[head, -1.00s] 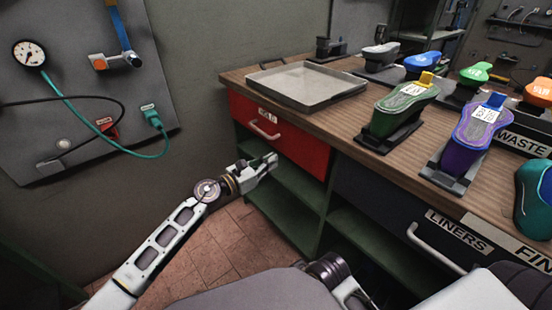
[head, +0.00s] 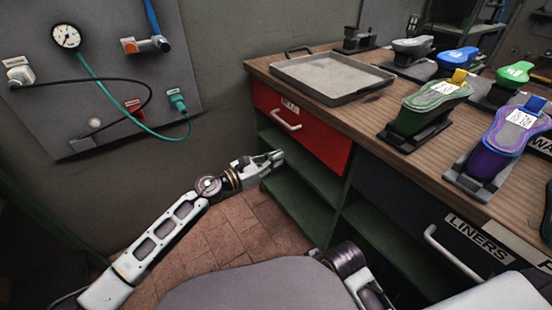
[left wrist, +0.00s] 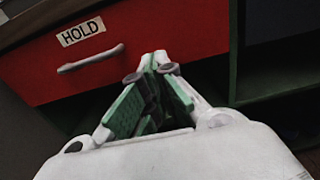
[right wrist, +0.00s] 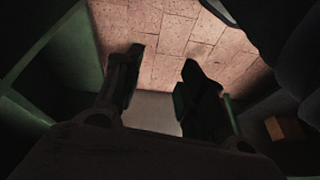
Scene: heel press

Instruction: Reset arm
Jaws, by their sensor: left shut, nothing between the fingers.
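My left gripper (head: 272,158) is in front of the workbench, just below the red HOLD drawer (head: 318,135). In the left wrist view its fingertips (left wrist: 160,62) meet, with nothing between them. The red drawer (left wrist: 190,35) and its pale handle lie beyond the fingers, apart from them as far as I can tell. My right gripper (right wrist: 160,80) shows in the right wrist view with its two dark fingers spread and empty, above a tiled floor (right wrist: 165,40). In the head view only part of my right arm shows, at the bottom; its gripper is hidden there.
The bench top holds a grey tray (head: 290,68), a green shoe form (head: 432,100), a purple one (head: 510,140) and several others behind. A dark LINERS drawer (head: 400,205) and open green shelves (head: 300,200) are below. A wall panel with gauge (head: 66,36) stands left.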

